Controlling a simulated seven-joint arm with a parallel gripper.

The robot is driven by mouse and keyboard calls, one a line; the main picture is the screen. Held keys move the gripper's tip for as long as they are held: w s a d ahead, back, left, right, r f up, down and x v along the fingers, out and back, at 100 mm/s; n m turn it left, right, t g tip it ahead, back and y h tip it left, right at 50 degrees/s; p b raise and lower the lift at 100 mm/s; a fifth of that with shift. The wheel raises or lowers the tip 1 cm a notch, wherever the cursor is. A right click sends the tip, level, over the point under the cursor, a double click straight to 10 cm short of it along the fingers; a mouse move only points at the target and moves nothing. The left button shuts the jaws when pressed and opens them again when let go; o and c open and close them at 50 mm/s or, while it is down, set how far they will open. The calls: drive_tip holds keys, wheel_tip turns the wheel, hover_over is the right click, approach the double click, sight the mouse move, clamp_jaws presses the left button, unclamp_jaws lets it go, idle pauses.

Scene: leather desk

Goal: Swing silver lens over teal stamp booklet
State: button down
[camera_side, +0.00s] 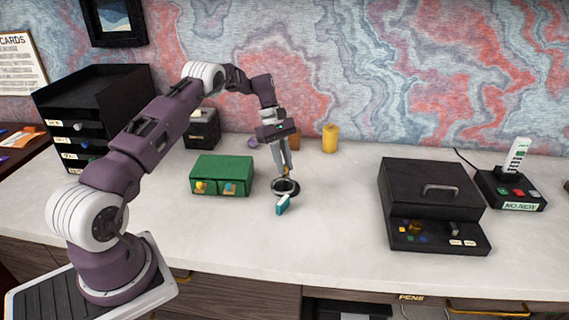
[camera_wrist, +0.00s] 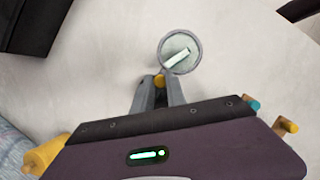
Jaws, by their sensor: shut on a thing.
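The silver lens (camera_wrist: 163,44) is a round glass with a thin rim; in the side view it is a small dark-looking ring (camera_side: 291,190). My gripper (camera_side: 286,175) is low over the desk, its fingers pointing down. In the wrist view my gripper (camera_wrist: 159,84) is shut on a small yellow knob (camera_wrist: 159,80) at the lens rim. The teal stamp booklet (camera_side: 283,205) is a small block at the front edge of the lens in the side view. In the wrist view a pale bar (camera_wrist: 177,58) shows within the lens circle. Whether the lens fully covers the booklet is unclear.
A green two-drawer box (camera_side: 221,172) stands left of my gripper. A black cash box (camera_side: 431,187) and a card terminal (camera_side: 508,187) stand at the right. A yellow cylinder (camera_side: 330,138) stands behind. The white desktop between lens and cash box is clear.

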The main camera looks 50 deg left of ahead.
idle(0.3)
drive_tip(key=c, duration=1.3)
unclamp_jaws()
drive_tip(key=shift+c, duration=0.2)
